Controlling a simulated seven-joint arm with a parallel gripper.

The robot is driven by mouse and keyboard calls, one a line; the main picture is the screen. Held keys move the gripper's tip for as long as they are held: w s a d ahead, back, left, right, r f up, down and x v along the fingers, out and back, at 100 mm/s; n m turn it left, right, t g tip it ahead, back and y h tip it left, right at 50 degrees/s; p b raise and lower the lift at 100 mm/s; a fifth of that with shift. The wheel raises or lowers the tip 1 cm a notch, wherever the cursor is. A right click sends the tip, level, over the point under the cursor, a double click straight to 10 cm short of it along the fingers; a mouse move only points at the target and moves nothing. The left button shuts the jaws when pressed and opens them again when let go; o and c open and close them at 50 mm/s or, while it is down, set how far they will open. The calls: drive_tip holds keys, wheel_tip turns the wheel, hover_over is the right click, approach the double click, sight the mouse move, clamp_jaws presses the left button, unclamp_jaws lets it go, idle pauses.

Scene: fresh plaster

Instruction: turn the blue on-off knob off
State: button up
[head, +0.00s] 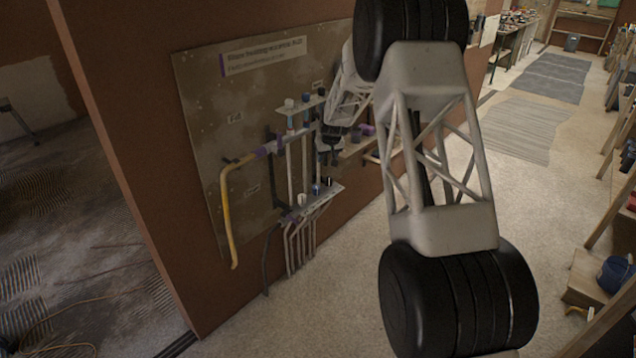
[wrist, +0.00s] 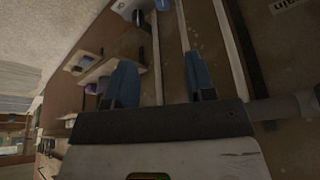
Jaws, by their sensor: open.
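A small blue knob (head: 316,189) sits on the lower pipe shelf of the wall panel, beside a pale knob and a dark one. Another blue piece (head: 305,97) is on the upper shelf, also between a pale and a dark one. I cannot tell which is the on-off knob. My gripper (head: 330,145) is in front of the panel's pipes, between the two shelves; in the head view its fingers are too small to make out. In the wrist view its two blue fingers (wrist: 158,62) are apart with nothing gripped between them. A pale bluish part (wrist: 127,8) shows beyond them at the top edge.
The brown panel (head: 205,95) carries thin vertical pipes, a yellow bent pipe (head: 225,205) at left and purple fittings. A small wooden shelf (head: 355,148) with a purple piece is right of my gripper. The floor in front is clear.

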approach(316, 187)
wheel_tip(316, 187, down, 2)
drive_tip(key=shift+w+a+f, duration=0.15)
drive_tip(key=shift+w+f, duration=0.15)
drive_tip(key=shift+w, duration=0.25)
drive_tip(key=shift+f, duration=0.15)
drive_tip(key=shift+x, duration=3.75)
drive_tip(key=shift+w, duration=0.15)
drive_tip(key=c, duration=0.6)
